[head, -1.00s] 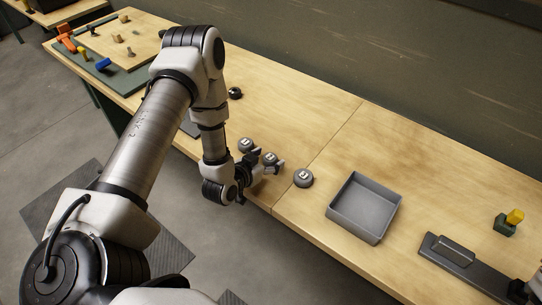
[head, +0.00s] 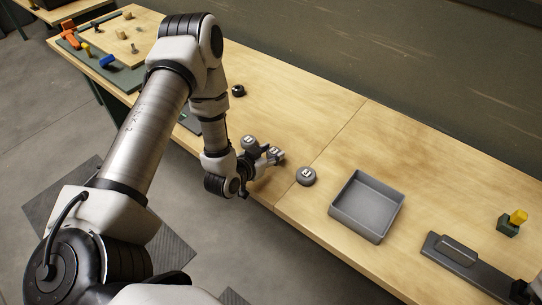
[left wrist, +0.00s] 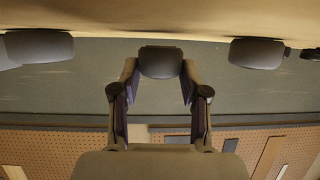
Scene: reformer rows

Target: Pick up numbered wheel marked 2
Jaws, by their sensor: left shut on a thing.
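Three grey round numbered wheels are in a row near the table's front edge. My left gripper (head: 270,157) is shut on the middle wheel (head: 274,152), which looks slightly raised off the table. The left wrist view also shows this wheel (left wrist: 160,62) between the two fingers, with its side facing the camera. One wheel (head: 249,142) stands to its left and another (head: 307,176) to its right, both on the table. The numerals are too small to read surely.
An empty grey square tray (head: 367,207) stands right of the wheels. Farther right are a dark flat fixture (head: 465,265) and a green block with a yellow top (head: 512,223). A small black ring (head: 238,90) lies behind my arm. The table behind the wheels is clear.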

